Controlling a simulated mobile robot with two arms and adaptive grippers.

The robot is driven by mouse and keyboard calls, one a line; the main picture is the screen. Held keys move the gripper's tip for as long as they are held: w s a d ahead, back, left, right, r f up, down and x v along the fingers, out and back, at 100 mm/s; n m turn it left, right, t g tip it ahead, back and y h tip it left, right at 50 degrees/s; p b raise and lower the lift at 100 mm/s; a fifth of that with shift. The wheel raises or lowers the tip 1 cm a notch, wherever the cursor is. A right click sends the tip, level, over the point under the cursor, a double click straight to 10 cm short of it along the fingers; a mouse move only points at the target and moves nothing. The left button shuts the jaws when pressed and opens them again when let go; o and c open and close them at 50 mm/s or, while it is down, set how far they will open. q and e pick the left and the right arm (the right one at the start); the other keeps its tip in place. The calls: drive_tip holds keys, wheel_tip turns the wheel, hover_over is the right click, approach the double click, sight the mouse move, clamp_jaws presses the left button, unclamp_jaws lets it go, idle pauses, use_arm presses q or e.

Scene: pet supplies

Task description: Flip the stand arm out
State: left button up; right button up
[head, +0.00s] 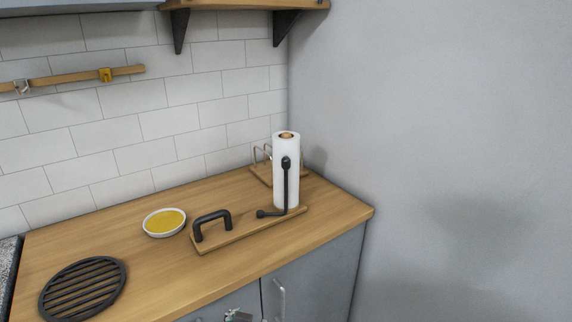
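A wooden stand base (238,235) lies on the counter and holds an upright white paper roll (284,185). The black stand arm (286,180) rises in front of the roll, with a rounded knob at its top by the roll's upper part. Its lower end bends to the left along the base to a small black knob. A black arched handle (212,217) stands at the base's left end. Neither of my grippers can be made out in the head view.
A white bowl (149,232) with yellow contents and a black round trivet (84,312) are left of the stand. A wire rack (258,172) stands behind the roll. A small grey metal piece (237,315) at the bottom edge is unclear. The grey wall is at right.

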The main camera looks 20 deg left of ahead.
use_arm(q)
drive_tip(key=w+d+r+n+t+y, duration=0.2)
drive_tip(key=w+r+t, duration=0.3)
drive_tip(key=w+r, duration=0.7)
drive_tip(key=t, duration=0.3)
approach(286, 163)
drive_tip(key=shift+y, duration=0.4)
drive_tip(key=p+x, duration=0.3)
drive_tip(key=x, duration=0.6)
drive_tip(key=shift+w+d+f, duration=0.1)
drive_tip(key=shift+w, duration=0.2)
clamp_jaws()
